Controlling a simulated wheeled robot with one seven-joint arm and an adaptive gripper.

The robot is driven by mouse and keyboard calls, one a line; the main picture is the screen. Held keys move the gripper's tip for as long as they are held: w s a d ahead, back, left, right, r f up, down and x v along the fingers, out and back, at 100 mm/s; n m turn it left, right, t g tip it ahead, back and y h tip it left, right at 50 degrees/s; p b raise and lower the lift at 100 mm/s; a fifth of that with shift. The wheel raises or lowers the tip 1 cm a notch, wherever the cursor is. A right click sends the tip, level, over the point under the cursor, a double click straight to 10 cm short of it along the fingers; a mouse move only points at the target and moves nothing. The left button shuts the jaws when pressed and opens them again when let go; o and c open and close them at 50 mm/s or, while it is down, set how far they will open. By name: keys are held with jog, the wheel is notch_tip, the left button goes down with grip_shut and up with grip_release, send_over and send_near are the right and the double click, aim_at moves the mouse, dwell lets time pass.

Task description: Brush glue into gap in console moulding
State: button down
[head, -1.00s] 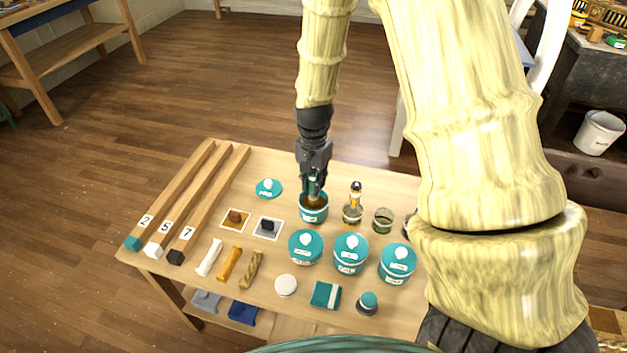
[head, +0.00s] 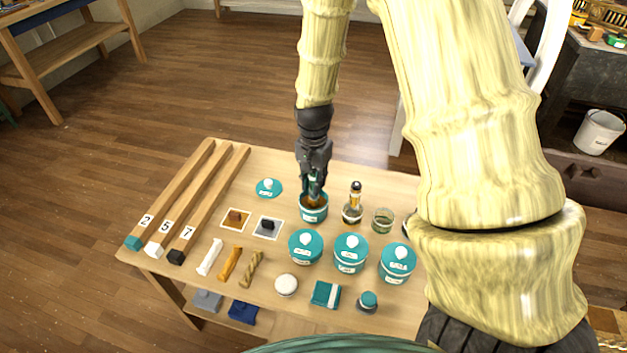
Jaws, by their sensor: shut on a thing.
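My gripper (head: 314,178) is over an open teal pot (head: 314,214) with brown contents, near the middle of the wooden table. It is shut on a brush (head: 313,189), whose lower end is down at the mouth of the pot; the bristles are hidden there. A teal lid (head: 269,188) with a white knob lies to the left of the pot.
On the table (head: 180,283) are a brush in a glass jar (head: 353,213), an open glass jar (head: 383,220), and several lidded teal pots (head: 350,255) in front. Numbered wooden bars (head: 187,190) lie left. A folded teal cloth (head: 326,294) lies near the front edge.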

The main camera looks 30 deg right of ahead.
jog(key=shift+r+p, duration=3.2)
jog(key=shift+r, duration=0.25)
